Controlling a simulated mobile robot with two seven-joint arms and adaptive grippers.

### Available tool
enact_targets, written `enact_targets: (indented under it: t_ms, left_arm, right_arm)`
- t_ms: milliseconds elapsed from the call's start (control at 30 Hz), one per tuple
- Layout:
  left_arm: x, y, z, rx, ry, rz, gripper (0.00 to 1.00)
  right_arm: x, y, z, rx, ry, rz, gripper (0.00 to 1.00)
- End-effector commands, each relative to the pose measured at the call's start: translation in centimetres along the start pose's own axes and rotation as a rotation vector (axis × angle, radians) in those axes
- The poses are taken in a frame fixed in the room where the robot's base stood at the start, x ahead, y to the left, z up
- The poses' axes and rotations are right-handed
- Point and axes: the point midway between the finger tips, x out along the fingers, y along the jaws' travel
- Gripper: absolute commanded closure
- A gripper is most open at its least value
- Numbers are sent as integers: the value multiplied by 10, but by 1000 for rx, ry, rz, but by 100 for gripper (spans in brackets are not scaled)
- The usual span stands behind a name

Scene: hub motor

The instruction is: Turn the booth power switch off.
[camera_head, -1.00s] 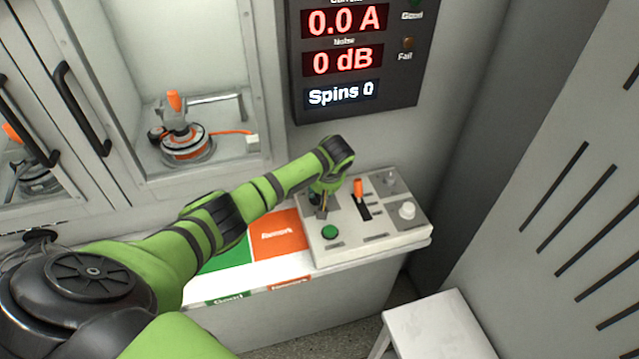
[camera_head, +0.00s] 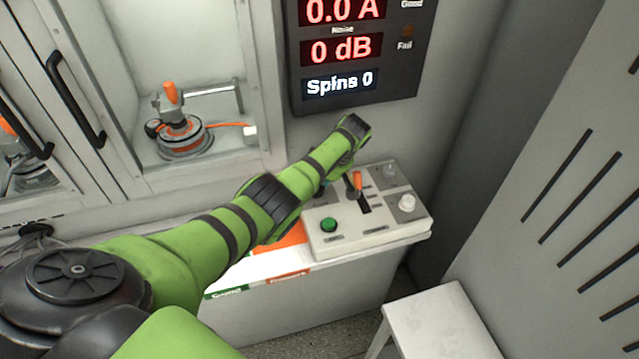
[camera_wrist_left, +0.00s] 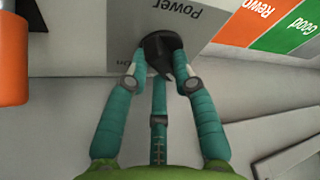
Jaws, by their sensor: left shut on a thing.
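The booth power switch is a black knob (camera_wrist_left: 162,45) on the light control panel, by an upside-down "Power" label in the left wrist view. An "on" mark sits to the knob's left there. My left gripper (camera_wrist_left: 158,72) has its teal fingers shut on the knob, one on each side. The knob's exact turn angle is hard to tell. In the head view my green left arm reaches over the control panel (camera_head: 378,234) and hides the knob. My right gripper is not in view.
An orange-handled lever (camera_head: 357,181) stands close to the gripper. The panel also has a green button (camera_head: 329,225) and a white knob (camera_head: 407,202). A display (camera_head: 343,84) hangs behind. A motor (camera_head: 182,138) sits in the booth. A white stool (camera_head: 433,322) stands in front.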

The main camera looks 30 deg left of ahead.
Motion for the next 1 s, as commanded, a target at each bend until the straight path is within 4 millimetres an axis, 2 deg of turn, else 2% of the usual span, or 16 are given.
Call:
enact_targets:
  t_ms: [500, 533, 567, 1000]
  left_arm:
    - [2, -2, -3, -20, 7, -13, 100]
    - [2, -2, -3, -20, 7, -13, 62]
    - [2, -2, -3, -20, 7, -13, 50]
    - [-3, 0, -1, -16, 2, -7, 50]
  right_arm:
    - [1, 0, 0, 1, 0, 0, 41]
    - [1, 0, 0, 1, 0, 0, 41]
    - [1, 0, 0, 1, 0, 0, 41]
    - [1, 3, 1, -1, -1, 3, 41]
